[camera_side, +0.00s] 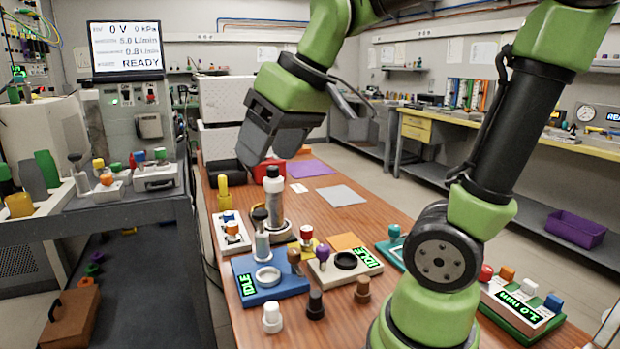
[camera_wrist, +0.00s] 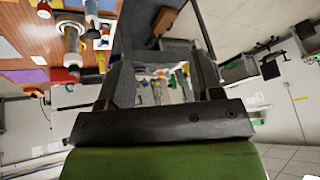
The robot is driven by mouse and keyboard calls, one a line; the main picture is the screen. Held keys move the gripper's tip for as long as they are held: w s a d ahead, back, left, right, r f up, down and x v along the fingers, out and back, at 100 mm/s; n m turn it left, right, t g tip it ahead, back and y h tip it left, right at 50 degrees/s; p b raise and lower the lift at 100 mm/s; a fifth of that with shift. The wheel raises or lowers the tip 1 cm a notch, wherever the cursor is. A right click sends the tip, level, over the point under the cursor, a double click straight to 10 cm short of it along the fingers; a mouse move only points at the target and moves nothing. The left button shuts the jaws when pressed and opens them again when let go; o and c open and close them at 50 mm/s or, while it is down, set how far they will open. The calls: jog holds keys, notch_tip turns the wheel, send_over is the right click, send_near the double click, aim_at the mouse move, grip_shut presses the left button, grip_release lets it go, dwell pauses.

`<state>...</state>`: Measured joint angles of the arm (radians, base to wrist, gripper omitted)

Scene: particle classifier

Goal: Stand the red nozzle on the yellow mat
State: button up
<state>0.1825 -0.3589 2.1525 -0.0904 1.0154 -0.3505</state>
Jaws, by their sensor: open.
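My gripper (camera_side: 262,148) is open and raised above the far left part of the wooden table. Its two dark fingers also show in the wrist view (camera_wrist: 162,78), with nothing between them.
A grey bottle-like column (camera_side: 273,200) stands below my gripper, with a red box (camera_side: 266,168) behind it. A blue device (camera_side: 270,290) and a beige device (camera_side: 330,275) crowd the front. Purple (camera_side: 310,168) and grey (camera_side: 341,195) mats lie clear at the back.

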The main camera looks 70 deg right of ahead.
jog(key=s+a+f+m+t+y, duration=0.1)
jog(key=s+a+f, duration=0.1)
jog(key=s+a, duration=0.2)
jog(key=s, duration=0.3)
jog(key=shift+a+f+m, duration=0.15)
jog(key=shift+a+m, duration=0.05)
jog(key=shift+m, duration=0.2)
jog(key=shift+w+d, duration=0.1)
dwell(0.5)
